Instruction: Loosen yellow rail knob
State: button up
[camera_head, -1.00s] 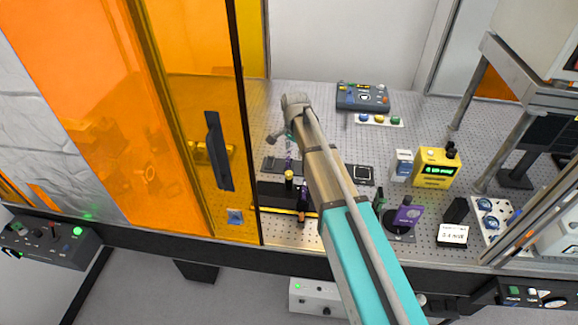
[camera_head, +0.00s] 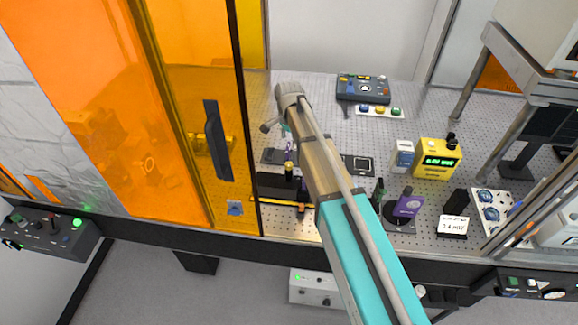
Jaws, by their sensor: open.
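A small yellow-topped knob (camera_head: 289,165) shows on a dark rail assembly (camera_head: 275,187) at the front of the perforated bench, just right of the orange panel. I take it to be the yellow rail knob; it is very small in this view. My arm reaches in from the lower right, and its wrist bends down above the rail. My gripper (camera_head: 288,146) is small and hard to make out, open, close above the knob in the picture. I cannot tell whether it touches the knob. My forearm hides the bench right of the rail.
The orange panel (camera_head: 180,120) with its black handle (camera_head: 217,140) stands close on the left. A control box (camera_head: 363,88), a yellow meter (camera_head: 438,158), a purple-labelled device (camera_head: 407,205) and a white readout (camera_head: 452,226) stand to the right.

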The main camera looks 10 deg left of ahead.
aim_at(289, 164)
jog(key=shift+f+b, duration=5.9)
jog(key=shift+f, duration=0.25)
grip_shut()
